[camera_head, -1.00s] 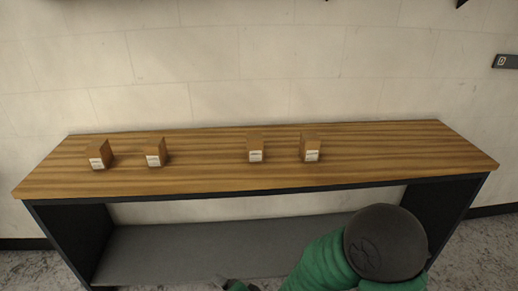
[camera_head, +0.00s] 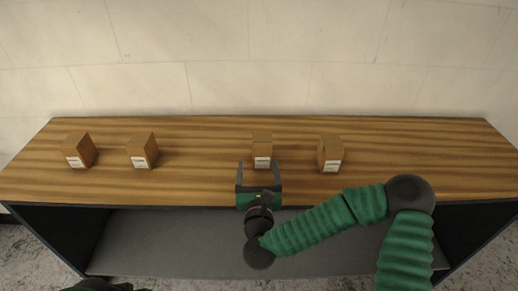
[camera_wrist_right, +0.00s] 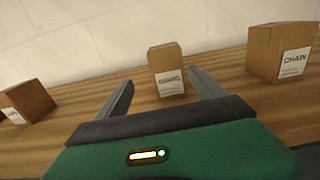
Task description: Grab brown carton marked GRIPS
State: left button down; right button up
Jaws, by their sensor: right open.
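Several brown cartons with white labels stand in a row on the wooden shelf top. My right gripper (camera_head: 258,166) is open, its two fingers pointing at the third carton from the left (camera_head: 262,145). In the right wrist view this carton (camera_wrist_right: 166,62) stands upright at the gap between the fingertips (camera_wrist_right: 160,80), with no visible grip on it. Its label carries a dark mark that I cannot read clearly. The carton to its right (camera_head: 331,152) reads CHAIN in the right wrist view (camera_wrist_right: 282,50). My left gripper is not in view.
Two more cartons stand at the left, one (camera_head: 79,150) near the shelf end and one (camera_head: 142,150) beside it. The wooden top (camera_head: 420,155) is bare at the right. A grey lower shelf (camera_head: 180,240) lies below, and a pale wall (camera_head: 220,60) stands behind.

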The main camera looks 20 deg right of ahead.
aim_at(265, 158)
jog(key=w+d, duration=0.2)
jog(key=w, duration=0.1)
jog(key=w+d, duration=0.1)
jog(key=w, duration=0.1)
jog(key=shift+w+d+f, duration=0.15)
jog(key=shift+d, duration=0.2)
jog(key=w, duration=0.2)
jog(key=shift+w+r, duration=0.2)
jog(key=shift+w, duration=0.15)
jog(key=shift+w+a, duration=0.15)
jog(key=shift+w, duration=0.3)
jog(key=shift+s+d, duration=0.1)
jog(key=shift+d, duration=0.3)
jog(key=c, duration=0.6)
jog(key=shift+a, duration=0.2)
jog(key=c, duration=1)
jog(key=shift+c, duration=0.4)
jog(key=shift+r, duration=0.1)
